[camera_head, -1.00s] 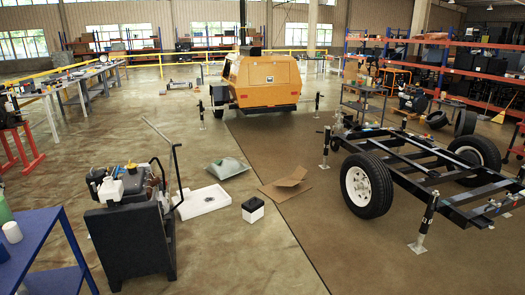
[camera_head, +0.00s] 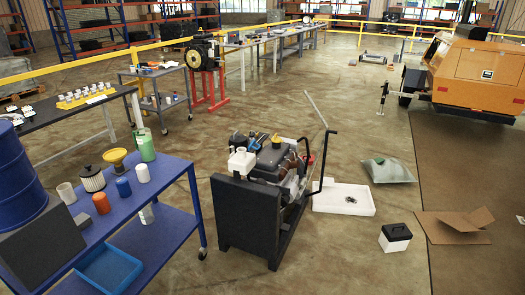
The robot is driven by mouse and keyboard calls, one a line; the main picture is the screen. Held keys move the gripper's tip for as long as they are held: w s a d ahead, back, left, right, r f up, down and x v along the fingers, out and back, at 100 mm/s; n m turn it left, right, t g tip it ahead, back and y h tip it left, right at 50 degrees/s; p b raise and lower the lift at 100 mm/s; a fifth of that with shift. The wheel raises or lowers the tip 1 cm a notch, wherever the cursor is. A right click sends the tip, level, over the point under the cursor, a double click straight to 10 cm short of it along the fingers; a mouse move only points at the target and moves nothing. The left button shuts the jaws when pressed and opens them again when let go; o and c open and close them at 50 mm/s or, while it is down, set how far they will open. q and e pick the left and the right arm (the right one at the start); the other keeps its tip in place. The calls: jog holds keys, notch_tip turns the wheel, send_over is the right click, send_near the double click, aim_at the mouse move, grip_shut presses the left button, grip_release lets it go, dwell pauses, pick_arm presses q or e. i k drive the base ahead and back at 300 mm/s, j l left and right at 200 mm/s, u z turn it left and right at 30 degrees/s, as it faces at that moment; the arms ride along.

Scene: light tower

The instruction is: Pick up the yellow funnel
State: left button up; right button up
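The yellow funnel (camera_head: 118,158) stands on the top shelf of a blue cart (camera_head: 165,183) at the lower left. It is wide at the top and narrows downward. A green bottle (camera_head: 146,146) stands close on its right, and a white ribbed filter (camera_head: 92,178) stands in front and to its left. A small dark blue item (camera_head: 124,187) stands in front of it. Neither of my grippers shows in the view.
More containers, including an orange one (camera_head: 101,203), crowd the cart top. A blue drum (camera_head: 20,185) and a dark box (camera_head: 42,245) are at the left edge. An engine on a dark stand (camera_head: 245,220) stands right of the cart.

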aim_at(116, 156)
jog(key=i+l+u, duration=0.1)
jog(key=l, duration=0.15)
jog(key=i+l+u, duration=0.1)
jog(key=l, duration=0.15)
jog(key=i+u, duration=0.15)
jog(key=u, duration=0.3)
jog(key=i+u, duration=0.1)
jog(key=u, duration=0.35)
jog(key=i+l+u, duration=0.1)
jog(key=u, duration=0.35)
jog(key=i+l+u, duration=0.1)
jog(key=u, duration=0.35)
jog(key=i+l, duration=0.05)
